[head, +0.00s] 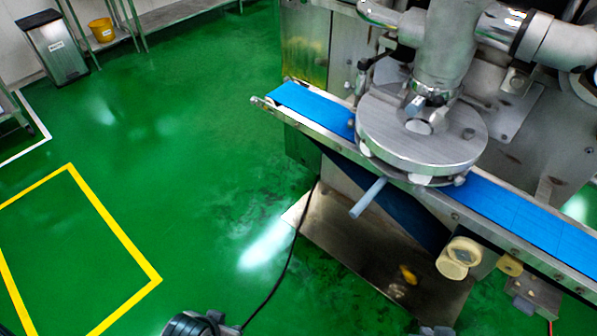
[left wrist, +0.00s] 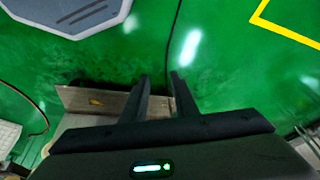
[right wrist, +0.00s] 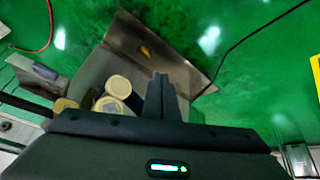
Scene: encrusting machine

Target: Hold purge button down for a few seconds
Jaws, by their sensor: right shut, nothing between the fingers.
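The encrusting machine (head: 420,135) stands at the right of the head view. I cannot make out which part is the purge button. A cream round-ended knob (head: 459,257) sits under the conveyor's near rail, with a smaller tan one (head: 509,265) to its right. Cream cylinders (right wrist: 118,86) also show in the right wrist view, just left of my right gripper (right wrist: 161,78). That gripper is shut and empty; touching cannot be told. Its dark tip (head: 437,330) just shows at the head view's bottom edge. My left gripper (left wrist: 160,80) is open and empty above the floor.
A blue conveyor belt (head: 520,218) runs along the machine's front under a round metal disc (head: 420,132). A metal plate (head: 350,250) lies low, with a yellow object (head: 408,275) on it. A dark cable (head: 293,250) crosses the green floor. Free floor lies at left.

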